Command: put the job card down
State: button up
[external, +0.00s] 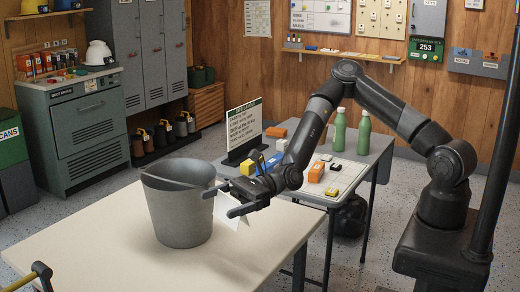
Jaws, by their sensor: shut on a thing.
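My gripper (222,200) is over the right part of the cream table (105,236), just right of a grey bucket (180,215). It is shut on a white card, the job card (232,226), which hangs tilted below the fingers. The card's lower edge is close to the table near its back right edge; I cannot tell whether it touches. The fingers partly cover the card, and its printed face does not show.
The bucket stands upright close to my gripper's left. The cream table is clear in front. A grey table (372,150) behind holds a sign (243,130), two green bottles (339,130) and several small boxes. A yellow-and-black handle (40,272) shows at bottom left.

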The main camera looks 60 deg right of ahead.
jog(key=w+a+f+m+t+h, duration=0.2)
jog(key=w+a+m+t, duration=0.15)
jog(key=w+a, duration=0.9)
jog(key=shift+w+a+f+m+t+h, duration=0.3)
jog(key=shift+w+f+t, duration=0.35)
jog(key=shift+f, duration=1.5)
jog(key=shift+w+a+f+m+t+h, duration=0.2)
jog(key=shift+w+f+t+h, duration=0.45)
jog(key=shift+f, duration=1.5)
jog(key=shift+w+a+f+m+t+h, duration=0.2)
jog(key=shift+w+f, duration=0.7)
jog(key=shift+f, duration=1.25)
jog(key=shift+f, duration=0.15)
jog(key=o, duration=0.7)
jog(key=shift+c, duration=0.2)
